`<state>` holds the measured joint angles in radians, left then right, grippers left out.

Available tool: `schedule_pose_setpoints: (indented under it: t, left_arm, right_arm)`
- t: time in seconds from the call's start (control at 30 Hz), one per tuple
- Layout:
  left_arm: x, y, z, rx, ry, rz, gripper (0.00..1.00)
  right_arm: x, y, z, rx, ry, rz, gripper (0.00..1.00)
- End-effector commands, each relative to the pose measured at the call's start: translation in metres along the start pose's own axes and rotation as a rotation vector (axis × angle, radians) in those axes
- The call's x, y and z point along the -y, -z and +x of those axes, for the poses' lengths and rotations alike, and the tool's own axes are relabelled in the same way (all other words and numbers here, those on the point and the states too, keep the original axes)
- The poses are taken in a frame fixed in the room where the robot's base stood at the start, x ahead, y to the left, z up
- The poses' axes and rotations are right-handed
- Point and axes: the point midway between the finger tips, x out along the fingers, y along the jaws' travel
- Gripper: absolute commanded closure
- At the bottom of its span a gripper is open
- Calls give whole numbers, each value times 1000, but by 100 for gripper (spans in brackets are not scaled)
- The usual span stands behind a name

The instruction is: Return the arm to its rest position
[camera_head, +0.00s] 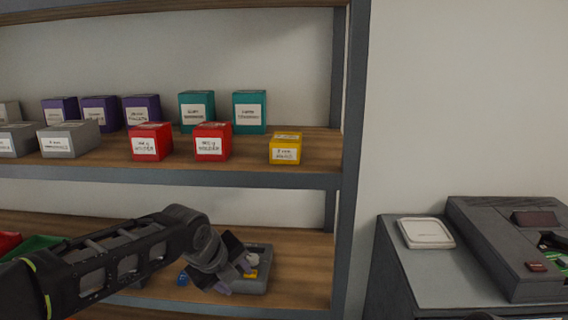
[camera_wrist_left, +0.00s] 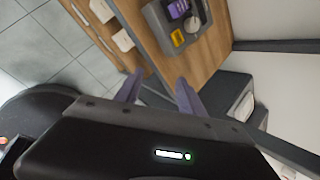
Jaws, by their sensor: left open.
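My left arm comes in from the left in the head view, in front of the lower shelf. My left gripper (camera_head: 236,275) is at its end, close to a grey tray (camera_head: 263,280) on that shelf and partly covering it. In the left wrist view the two purple-grey fingers of the gripper (camera_wrist_left: 158,92) stand apart with nothing between them. That view also shows the grey tray (camera_wrist_left: 160,30), beyond the fingertips, holding a purple box, a yellow piece and a round pale item. My right gripper is in neither view.
The upper shelf (camera_head: 225,160) holds purple, teal, grey, red and yellow boxes. A shelf post (camera_head: 350,150) stands right of them. A grey cabinet (camera_head: 405,285) at the right bears a white dish (camera_head: 426,232) and a dark machine (camera_head: 500,250). Tiled floor (camera_wrist_left: 50,50) shows in the wrist view.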

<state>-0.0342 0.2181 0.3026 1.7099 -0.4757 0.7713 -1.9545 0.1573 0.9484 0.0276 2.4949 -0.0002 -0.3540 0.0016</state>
Motion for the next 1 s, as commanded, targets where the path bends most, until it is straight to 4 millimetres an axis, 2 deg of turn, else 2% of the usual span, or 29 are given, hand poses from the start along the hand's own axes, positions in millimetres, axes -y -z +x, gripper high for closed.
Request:
schedule_pose_setpoints:
  t: [0.17, 0.27, 0.37, 0.43, 0.53, 0.6, 0.7, 0.8, 0.9, 1.0]
  left_arm:
    - [-3, 38, 56, -93, 75, -541, 54]
    - [-23, 72, 102, -177, 67, -956, 54]
    - [-58, 111, 148, -246, 10, -1397, 54]
    - [-95, 144, 179, -270, -63, -1720, 54]
    - [-155, 191, 210, -246, -182, -2128, 54]
    - [-200, 226, 222, -193, -272, -2351, 54]
    - [-260, 273, 226, -88, -399, -2551, 54]
    - [-307, 313, 220, 3, -519, -2601, 54]
    - [-336, 343, 212, 62, -624, -2606, 54]
    - [-352, 358, 210, 91, -682, -2607, 54]
  right_arm:
    - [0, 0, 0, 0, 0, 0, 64]
    - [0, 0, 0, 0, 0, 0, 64]
    - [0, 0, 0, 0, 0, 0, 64]
    - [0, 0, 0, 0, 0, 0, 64]
    - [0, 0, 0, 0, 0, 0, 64]
    - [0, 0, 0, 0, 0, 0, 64]
    - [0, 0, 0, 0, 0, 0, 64]
    - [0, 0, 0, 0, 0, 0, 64]
    - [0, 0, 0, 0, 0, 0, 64]
    - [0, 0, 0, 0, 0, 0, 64]
